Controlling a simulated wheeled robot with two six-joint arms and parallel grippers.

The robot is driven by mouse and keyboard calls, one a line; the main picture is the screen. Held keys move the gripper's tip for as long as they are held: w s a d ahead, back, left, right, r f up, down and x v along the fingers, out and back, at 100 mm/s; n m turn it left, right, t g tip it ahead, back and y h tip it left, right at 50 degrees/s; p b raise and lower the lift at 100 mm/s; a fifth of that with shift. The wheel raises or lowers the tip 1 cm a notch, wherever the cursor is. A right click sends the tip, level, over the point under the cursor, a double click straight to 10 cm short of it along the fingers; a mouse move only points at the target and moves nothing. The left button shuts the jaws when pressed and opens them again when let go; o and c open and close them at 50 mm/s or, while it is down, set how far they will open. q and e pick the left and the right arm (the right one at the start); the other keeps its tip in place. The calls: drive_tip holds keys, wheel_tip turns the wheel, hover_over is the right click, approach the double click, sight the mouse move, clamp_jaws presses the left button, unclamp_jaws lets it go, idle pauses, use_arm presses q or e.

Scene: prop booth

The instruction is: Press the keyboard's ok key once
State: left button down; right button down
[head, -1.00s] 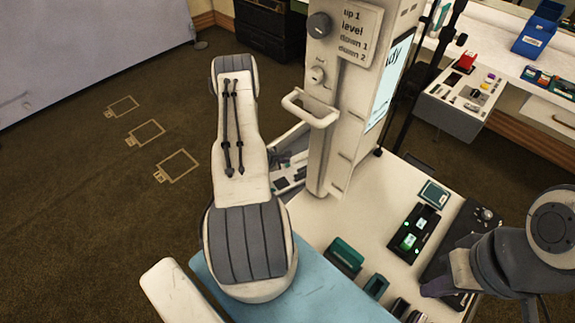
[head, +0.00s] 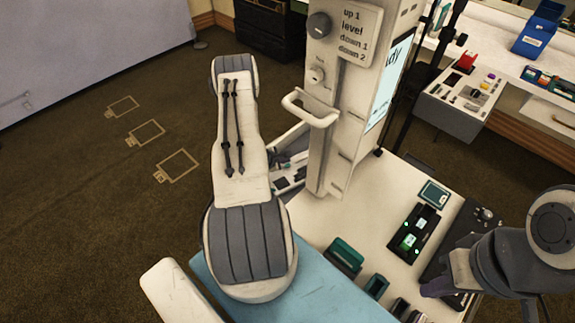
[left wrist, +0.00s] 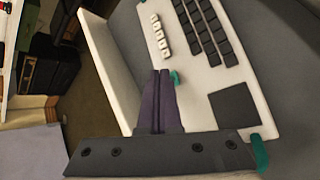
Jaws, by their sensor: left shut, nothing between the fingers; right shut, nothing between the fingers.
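The keyboard (left wrist: 175,68) shows in the left wrist view as a white board with a block of dark keys (left wrist: 208,30), a column of pale keys (left wrist: 160,36) and a dark square pad (left wrist: 234,107). I cannot read any key labels, so I cannot tell which is ok. My left gripper (left wrist: 160,74) is shut and empty, its purple fingers over the board's near left part, below the pale keys. Whether it touches is unclear. In the head view I do not make out the keyboard or my left gripper. My right gripper (head: 436,288) is shut and empty at the lower right.
A white column (head: 340,110) rises behind a pale worktop (head: 375,195) holding a black device with green lights (head: 412,232) and teal holders (head: 345,255). Carpet at left is open.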

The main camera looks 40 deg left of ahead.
use_arm(q)
drive_tip(key=shift+f, duration=0.15)
drive_tip(key=shift+f+b, duration=0.3)
drive_tip(key=shift+b, duration=0.05)
drive_tip(key=shift+f+b, duration=0.3)
idle(0.6)
drive_tip(key=shift+r, duration=0.15)
drive_tip(key=shift+r+p, duration=0.6)
wheel_tip(320, 180, up, 5)
drive_tip(key=p, duration=0.4)
idle(0.4)
idle(0.4)
